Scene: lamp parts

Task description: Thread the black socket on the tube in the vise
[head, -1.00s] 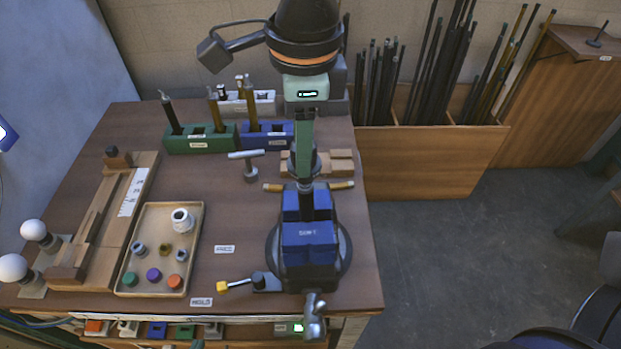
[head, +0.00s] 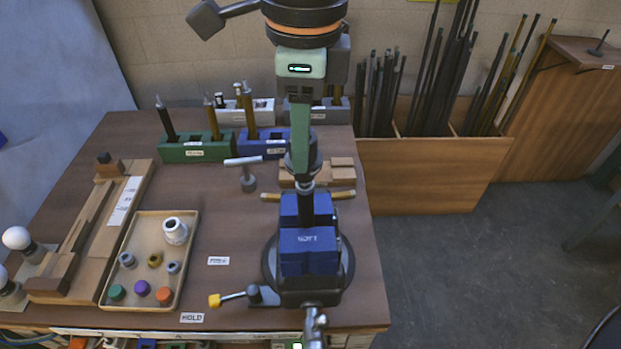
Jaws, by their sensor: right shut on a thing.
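A blue-jawed vise (head: 308,242) stands on the bench, right of the middle of its front part. A thin dark tube (head: 306,203) stands upright between its jaws. My right gripper (head: 302,150) comes down from above, with green fingers, directly over the vise. It is shut on the black socket (head: 304,167), which sits at the top of the tube in line with it. The fingers partly hide the socket, so I cannot tell how far it is threaded on. My left gripper is not in view.
A tray (head: 191,245) with small coloured caps and a white socket lies left of the vise. Green (head: 196,152) and blue (head: 262,150) racks hold tubes behind. A wooden fixture (head: 90,225) lies at the left. A yellow-tipped lever (head: 215,300) sticks out left at the vise's base.

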